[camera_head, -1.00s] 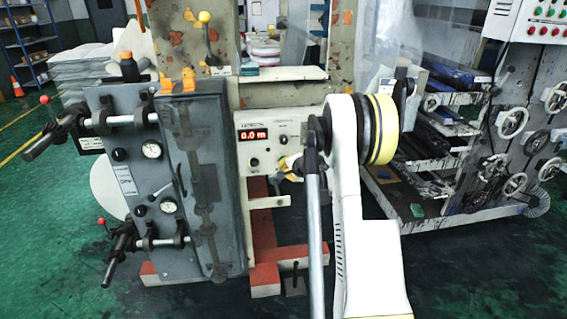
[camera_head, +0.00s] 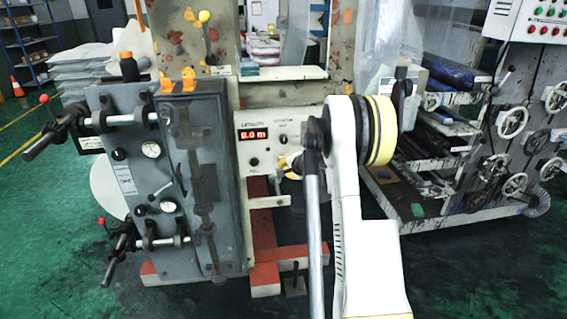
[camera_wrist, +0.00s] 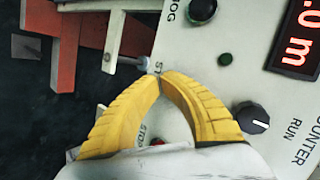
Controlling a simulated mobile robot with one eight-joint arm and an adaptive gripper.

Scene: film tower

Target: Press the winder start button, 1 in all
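The control panel (camera_head: 268,160) is cream, on the front of the winder, with a red lit display (camera_head: 253,134). The wrist view shows the panel (camera_wrist: 235,85) close up and tilted. My gripper (camera_wrist: 160,75) has its two yellow fingers drawn together, tips meeting at a partly covered label beginning "ST". No start button shows clearly there; the fingertips may hide it. A dark green round button or lamp (camera_wrist: 225,60) is to the right of the tips. A red button (camera_wrist: 157,142) shows partly between the fingers. In the head view my gripper (camera_head: 290,164) is small at the panel.
A black knob (camera_wrist: 202,10) stands by the JOG label and another knob (camera_wrist: 254,120) by COUNTER RUN. A grey cabinet (camera_head: 205,180) with gauges and levers stands left of the panel. A machine with handwheels (camera_head: 513,122) is at right. Green floor is open at lower right.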

